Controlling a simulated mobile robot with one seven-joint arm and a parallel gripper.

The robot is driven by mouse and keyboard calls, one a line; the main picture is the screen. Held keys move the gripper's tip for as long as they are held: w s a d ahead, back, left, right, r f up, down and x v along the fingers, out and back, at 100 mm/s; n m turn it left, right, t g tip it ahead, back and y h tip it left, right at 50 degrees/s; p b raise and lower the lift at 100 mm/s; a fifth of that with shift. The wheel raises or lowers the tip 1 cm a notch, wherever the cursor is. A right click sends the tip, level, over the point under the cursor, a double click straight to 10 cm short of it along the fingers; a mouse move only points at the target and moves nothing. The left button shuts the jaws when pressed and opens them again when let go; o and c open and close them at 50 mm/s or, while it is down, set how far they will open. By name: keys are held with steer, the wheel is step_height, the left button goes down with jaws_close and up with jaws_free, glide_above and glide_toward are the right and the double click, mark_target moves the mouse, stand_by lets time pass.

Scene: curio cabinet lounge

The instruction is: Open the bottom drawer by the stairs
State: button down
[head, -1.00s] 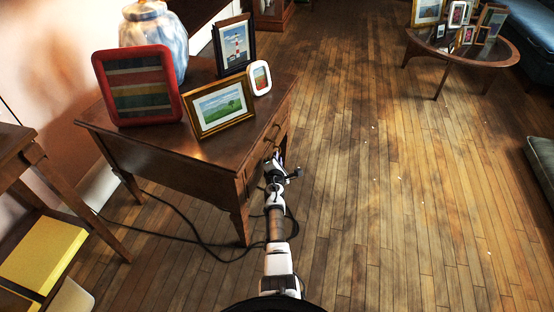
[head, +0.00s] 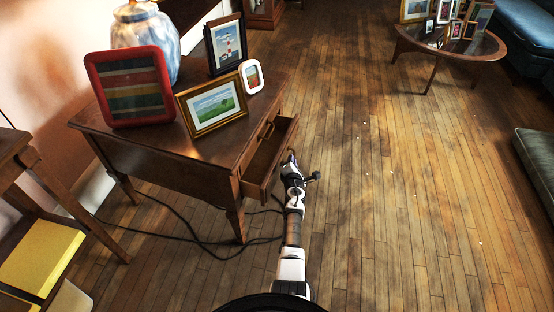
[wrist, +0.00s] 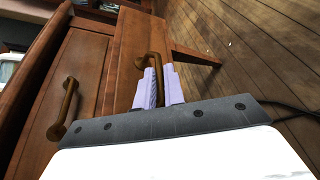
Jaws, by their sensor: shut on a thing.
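The wooden side table (head: 150,155) has a lower drawer (head: 272,158) that stands partly open on its right side, its inside showing dark and with nothing visible in it. My gripper (head: 291,160) is at the front of this drawer. In the wrist view the pale fingers of my gripper (wrist: 163,86) are shut on the curved lower drawer handle (wrist: 155,62). The upper drawer front, with its own handle (wrist: 65,108), sits flush and closed beside it. The gripper hides part of the lower drawer front in the head view.
On the table stand several picture frames, one gold-edged (head: 212,104), and a blue-white lamp base (head: 146,42). Black cables (head: 190,232) lie on the floor below. A shelf with a yellow box (head: 40,262) is at the left. Wooden floor (head: 400,200) is clear to the right.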

steer(key=s+d, duration=0.3)
steer(key=d, duration=0.4)
steer(key=s+d+p, duration=0.1)
steer(key=s+d, duration=0.2)
steer(key=d, duration=0.4)
steer(key=shift+p, duration=0.3)
steer(key=c, duration=1.5)
jaws_free()
steer(key=shift+s, duration=0.1)
